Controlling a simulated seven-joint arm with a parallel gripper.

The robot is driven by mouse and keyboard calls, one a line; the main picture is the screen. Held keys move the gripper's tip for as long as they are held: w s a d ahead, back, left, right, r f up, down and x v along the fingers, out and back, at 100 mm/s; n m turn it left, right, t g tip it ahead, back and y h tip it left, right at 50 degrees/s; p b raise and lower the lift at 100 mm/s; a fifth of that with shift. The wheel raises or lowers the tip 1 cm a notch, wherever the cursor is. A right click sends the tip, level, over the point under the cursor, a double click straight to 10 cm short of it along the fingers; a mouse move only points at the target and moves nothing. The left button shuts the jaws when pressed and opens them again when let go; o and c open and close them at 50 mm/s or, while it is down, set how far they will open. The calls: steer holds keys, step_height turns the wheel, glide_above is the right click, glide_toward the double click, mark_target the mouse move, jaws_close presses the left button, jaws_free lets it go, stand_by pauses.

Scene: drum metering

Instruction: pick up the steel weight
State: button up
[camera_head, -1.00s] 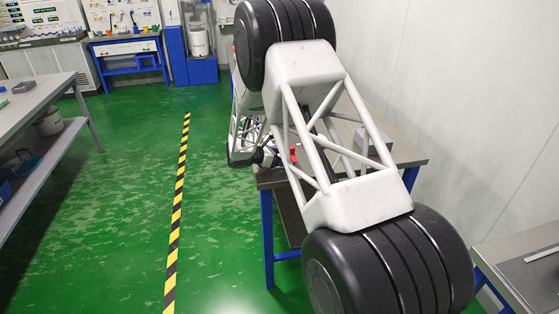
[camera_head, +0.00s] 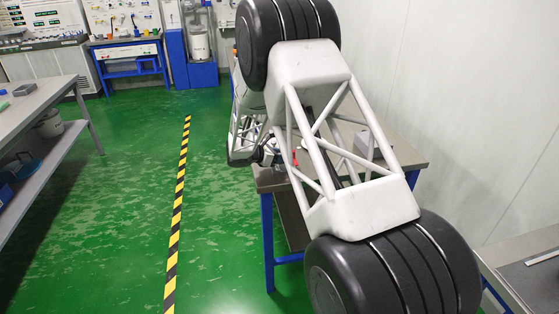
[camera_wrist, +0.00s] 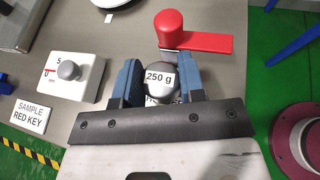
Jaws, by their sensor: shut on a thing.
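The steel weight (camera_wrist: 159,88) is a rounded grey metal piece with a white "250 g" label, in the middle of the wrist view. My gripper (camera_wrist: 158,82) has its two blue-padded fingers on the left and right sides of the weight and is shut on it. The weight's lower part is hidden by the gripper body, and I cannot tell whether it still touches the table.
A white box with a grey knob (camera_wrist: 69,70) and a "SAMPLE RED KEY" sign (camera_wrist: 29,116) are at left on the grey table (camera_wrist: 120,42). A maroon round base (camera_wrist: 298,138) stands at right on the green floor.

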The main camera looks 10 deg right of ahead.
steer(key=shift+r, duration=0.75)
steer(key=s+r, duration=0.1)
steer(key=s, duration=1.5)
steer(key=shift+a+r, duration=0.25)
step_height(320, 180, up, 7)
glide_above(273, 142)
steer(key=shift+w+d+f, duration=0.1)
steer(key=shift+f, duration=0.1)
steer(key=shift+f, duration=3.3)
steer(key=shift+f, duration=0.35)
